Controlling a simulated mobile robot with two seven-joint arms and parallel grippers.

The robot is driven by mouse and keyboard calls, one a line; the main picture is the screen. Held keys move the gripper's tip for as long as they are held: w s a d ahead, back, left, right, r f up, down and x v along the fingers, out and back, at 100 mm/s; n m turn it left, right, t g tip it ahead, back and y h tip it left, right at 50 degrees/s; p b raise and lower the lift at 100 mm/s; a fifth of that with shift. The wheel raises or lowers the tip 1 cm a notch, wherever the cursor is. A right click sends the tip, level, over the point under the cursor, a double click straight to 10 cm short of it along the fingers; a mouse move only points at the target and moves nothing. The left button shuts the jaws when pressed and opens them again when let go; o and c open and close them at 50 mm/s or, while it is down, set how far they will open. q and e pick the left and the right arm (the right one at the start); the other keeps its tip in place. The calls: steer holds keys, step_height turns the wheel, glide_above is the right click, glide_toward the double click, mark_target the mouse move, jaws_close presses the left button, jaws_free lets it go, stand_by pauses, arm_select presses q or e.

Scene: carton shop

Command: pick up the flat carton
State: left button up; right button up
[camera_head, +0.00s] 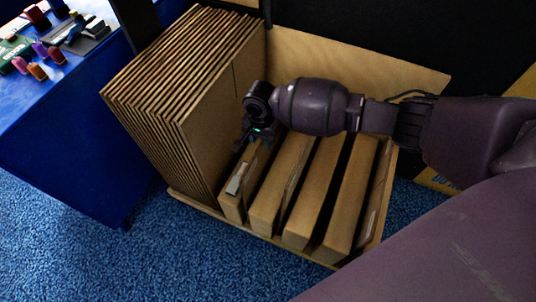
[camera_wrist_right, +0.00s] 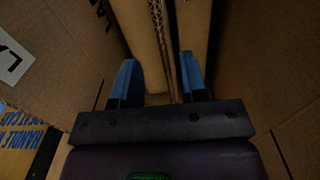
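Several flat cartons stand on edge in a wooden rack (camera_head: 305,255). The leftmost one in the open slots (camera_head: 233,205) has a light grey patch on its upper edge. My right gripper (camera_head: 252,147) points down over the rear part of this carton, beside the large stack. In the right wrist view its two blue fingers (camera_wrist_right: 158,85) are apart, with brown cardboard (camera_wrist_right: 140,25) and a corrugated edge between and beyond them. I cannot tell whether the fingers touch it. The fingertips are partly hidden in the head view. My left gripper is not in view.
A tight stack of upright cardboard sheets (camera_head: 185,85) fills the rack's left side. More cartons (camera_head: 282,185) stand to the right with narrow dark gaps. A plywood panel (camera_head: 350,65) rises behind. A blue table (camera_head: 70,130) with small coloured items is at left. Blue carpet is clear in front.

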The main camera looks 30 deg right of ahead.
mark_target(260, 145)
steer(key=shift+a+f+b, duration=0.1)
steer(key=shift+f+b, duration=0.25)
steer(key=shift+f, duration=0.3)
step_height(260, 145, down, 3)
steer(key=shift+a+f+b, duration=0.15)
steer(key=shift+b, duration=0.8)
steer(key=shift+f, duration=0.35)
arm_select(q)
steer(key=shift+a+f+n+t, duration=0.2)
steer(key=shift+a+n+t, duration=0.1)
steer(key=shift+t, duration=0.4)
arm_select(e)
steer(key=shift+w, duration=0.1)
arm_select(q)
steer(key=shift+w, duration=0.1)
arm_select(e)
steer(key=shift+r, duration=0.15)
jaws_close()
